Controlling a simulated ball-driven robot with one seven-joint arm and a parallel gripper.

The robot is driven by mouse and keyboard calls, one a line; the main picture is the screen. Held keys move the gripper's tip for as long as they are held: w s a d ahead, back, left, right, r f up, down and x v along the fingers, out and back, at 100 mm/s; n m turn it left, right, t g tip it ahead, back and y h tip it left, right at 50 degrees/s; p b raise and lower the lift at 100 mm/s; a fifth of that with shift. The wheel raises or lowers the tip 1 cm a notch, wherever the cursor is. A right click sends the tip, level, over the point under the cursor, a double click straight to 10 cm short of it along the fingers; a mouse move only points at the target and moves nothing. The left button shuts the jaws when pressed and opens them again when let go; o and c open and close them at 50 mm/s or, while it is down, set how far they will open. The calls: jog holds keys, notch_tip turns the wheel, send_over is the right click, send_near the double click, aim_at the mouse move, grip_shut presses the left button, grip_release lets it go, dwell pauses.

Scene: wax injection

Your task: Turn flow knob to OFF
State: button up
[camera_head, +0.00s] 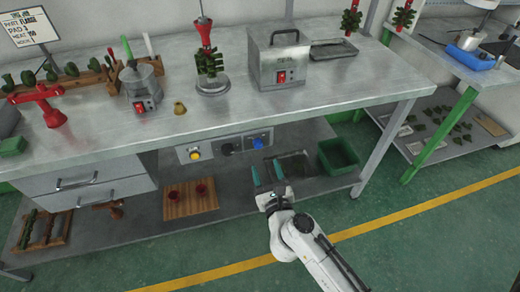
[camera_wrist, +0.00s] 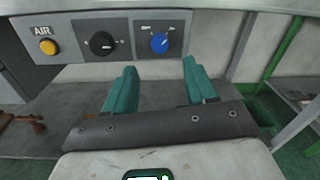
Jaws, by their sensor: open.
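A grey control panel (camera_head: 210,152) hangs under the workbench's front edge. It holds a yellow button (camera_wrist: 48,47) marked AIR, a black knob (camera_wrist: 102,44) in the middle and a blue knob (camera_wrist: 159,43) at the right. The blue knob also shows in the head view (camera_head: 258,143). Labels near both knobs are too small to read, so I cannot tell which is the flow knob. My gripper (camera_wrist: 160,72) is open and empty, its teal fingers pointing towards the panel. In the wrist view the blue knob lies above and between the fingertips, apart from them.
The steel workbench top (camera_head: 340,95) overhangs the panel. A lower shelf (camera_head: 235,190) holds a wooden board (camera_head: 178,208) with red pieces and a green bin (camera_head: 338,155) at the right. Drawers (camera_head: 90,185) stand left of the panel. Green floor in front is clear.

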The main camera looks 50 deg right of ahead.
aim_at(259, 147)
jog(key=x, duration=0.8)
jog(key=shift+w+p, duration=0.1)
jog(key=shift+p, duration=0.3)
jog(key=shift+c, duration=0.4)
grip_shut()
